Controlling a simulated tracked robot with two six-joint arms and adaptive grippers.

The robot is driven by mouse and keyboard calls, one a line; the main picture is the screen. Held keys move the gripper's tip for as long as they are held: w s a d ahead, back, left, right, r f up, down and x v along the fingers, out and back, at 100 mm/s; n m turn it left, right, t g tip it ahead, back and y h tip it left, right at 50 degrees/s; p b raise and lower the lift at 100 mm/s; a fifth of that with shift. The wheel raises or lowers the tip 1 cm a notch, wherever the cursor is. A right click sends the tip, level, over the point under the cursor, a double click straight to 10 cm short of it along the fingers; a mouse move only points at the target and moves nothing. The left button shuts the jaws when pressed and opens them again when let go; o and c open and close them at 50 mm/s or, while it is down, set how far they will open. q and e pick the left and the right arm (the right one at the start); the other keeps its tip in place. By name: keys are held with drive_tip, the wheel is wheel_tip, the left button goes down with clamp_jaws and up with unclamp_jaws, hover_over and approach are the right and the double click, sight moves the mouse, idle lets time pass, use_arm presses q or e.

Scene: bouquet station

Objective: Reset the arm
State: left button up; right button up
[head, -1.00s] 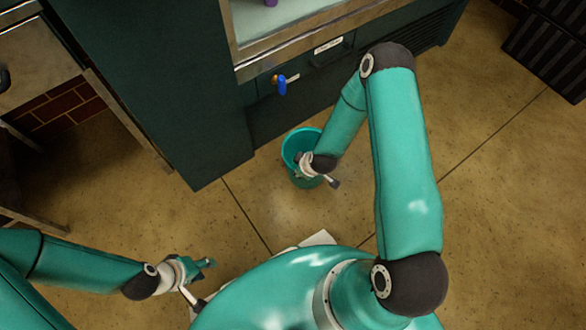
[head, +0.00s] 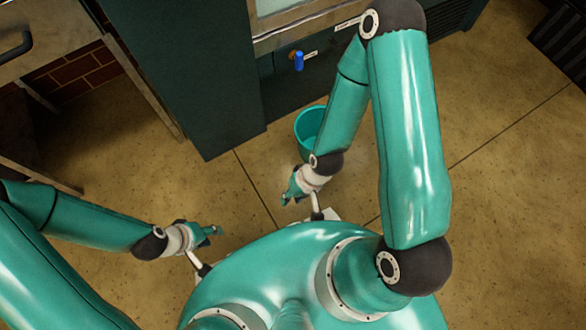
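My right arm reaches from the lower right, bends at the top and comes back down. Its gripper (head: 287,193) hangs over the floor, in front of and a little left of the teal bucket, apart from it. My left arm comes in from the left, and its gripper (head: 214,231) is over the floor at lower left, pointing right. Both grippers look empty. The fingers are too small to tell whether either is open or shut.
The teal bucket (head: 306,121) stands on the floor, partly hidden by my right arm. Behind it is a dark green cabinet with a blue tap (head: 299,61). A metal table (head: 50,45) stands at upper left. A dark crate-like object (head: 560,45) is at upper right. Floor between is clear.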

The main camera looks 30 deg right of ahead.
wheel_tip(320, 180, up, 32)
drive_tip(key=p, duration=3.2)
drive_tip(key=shift+w, duration=0.15)
